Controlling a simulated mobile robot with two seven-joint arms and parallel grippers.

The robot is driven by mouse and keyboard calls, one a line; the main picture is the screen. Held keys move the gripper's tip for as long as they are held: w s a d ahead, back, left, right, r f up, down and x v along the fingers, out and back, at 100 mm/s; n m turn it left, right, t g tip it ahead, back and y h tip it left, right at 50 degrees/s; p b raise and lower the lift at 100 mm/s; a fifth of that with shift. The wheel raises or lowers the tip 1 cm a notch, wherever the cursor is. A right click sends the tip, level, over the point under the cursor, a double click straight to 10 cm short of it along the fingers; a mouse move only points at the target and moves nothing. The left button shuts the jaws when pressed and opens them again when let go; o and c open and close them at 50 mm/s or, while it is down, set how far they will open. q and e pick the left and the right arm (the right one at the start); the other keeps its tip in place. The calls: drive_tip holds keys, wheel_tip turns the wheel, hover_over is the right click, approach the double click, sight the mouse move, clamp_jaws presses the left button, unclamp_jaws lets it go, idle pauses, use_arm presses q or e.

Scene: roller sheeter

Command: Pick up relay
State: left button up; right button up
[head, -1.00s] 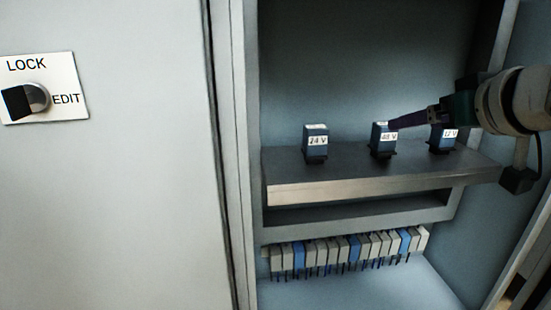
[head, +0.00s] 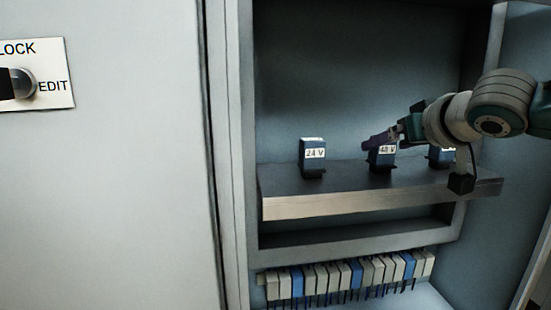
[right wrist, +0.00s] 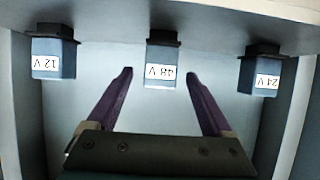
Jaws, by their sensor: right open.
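Three blue relays stand upright in a row on a metal shelf (head: 330,207) inside the cabinet. The 24 V relay (head: 312,156) is at left, the 48 V relay (head: 382,160) in the middle. The 12 V relay (head: 438,158) at right is partly hidden by my right arm. My right gripper (head: 372,142), with purple fingers, is at the 48 V relay's top in the head view. In the right wrist view, upside down, the open fingers (right wrist: 159,73) point towards the 48 V relay (right wrist: 161,66), one on each side, with nothing held. My left gripper is out of view.
A LOCK/EDIT switch (head: 22,83) is on the cabinet front at left. A row of grey and blue terminal blocks (head: 345,276) sits below the shelf. Cabinet walls border the opening. The shelf is clear between the 24 V and 48 V relays.

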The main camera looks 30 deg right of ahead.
drive_tip(key=shift+w+d+f, duration=0.15)
drive_tip(key=shift+w+f, duration=0.15)
drive_tip(key=shift+w, duration=0.3)
clamp_jaws()
idle(0.3)
